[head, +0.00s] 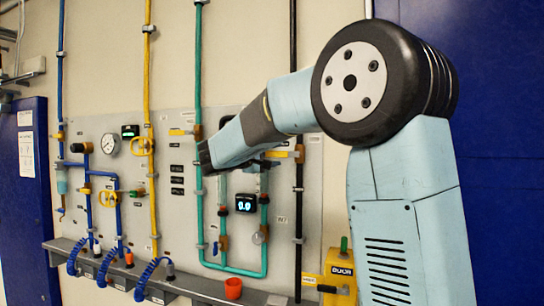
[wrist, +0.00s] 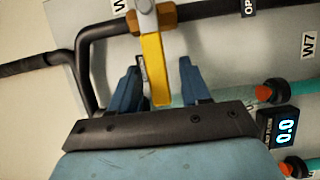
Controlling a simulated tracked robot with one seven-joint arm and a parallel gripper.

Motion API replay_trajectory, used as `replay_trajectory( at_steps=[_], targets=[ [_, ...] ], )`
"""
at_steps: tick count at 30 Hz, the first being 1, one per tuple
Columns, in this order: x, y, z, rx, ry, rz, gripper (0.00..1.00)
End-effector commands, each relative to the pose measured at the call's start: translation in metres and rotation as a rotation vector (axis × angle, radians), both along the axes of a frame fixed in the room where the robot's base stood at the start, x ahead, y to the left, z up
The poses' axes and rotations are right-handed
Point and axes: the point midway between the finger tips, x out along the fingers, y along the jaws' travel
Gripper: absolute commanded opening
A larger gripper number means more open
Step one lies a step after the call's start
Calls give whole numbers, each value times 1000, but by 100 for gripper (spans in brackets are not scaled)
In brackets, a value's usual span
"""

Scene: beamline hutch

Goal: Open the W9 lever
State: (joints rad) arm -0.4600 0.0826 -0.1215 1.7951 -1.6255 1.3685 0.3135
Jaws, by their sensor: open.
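The yellow lever (wrist: 153,68) sits on a valve with an orange-brown body on the black pipe (wrist: 100,28). It stands square across the pipe. A tag beside the valve begins with W, but its number is cut off, so I cannot confirm W9. In the head view the valve's lever (head: 276,154) shows in part on the black pipe at the right of the panel. My gripper (wrist: 158,68) is open, its blue fingers on either side of the lever with gaps showing. In the head view my arm hides most of the gripper.
A W7 tag (wrist: 308,44) and a lit 0.0 display (wrist: 285,131) are close by, with teal pipes. Left on the panel (head: 180,225) are a gauge (head: 111,144) and blue and yellow pipes.

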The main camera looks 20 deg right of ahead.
Motion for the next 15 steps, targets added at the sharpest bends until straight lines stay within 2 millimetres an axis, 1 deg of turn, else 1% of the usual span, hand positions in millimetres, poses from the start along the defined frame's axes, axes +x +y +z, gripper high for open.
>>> replay_trajectory(
  at_steps=[4,12,15],
  targets=[
    [3,-5,0,0,0,1,47],
    [4,-5,0,-1,1,1,47],
    [4,-5,0,-1,1,1,37]
  ],
)
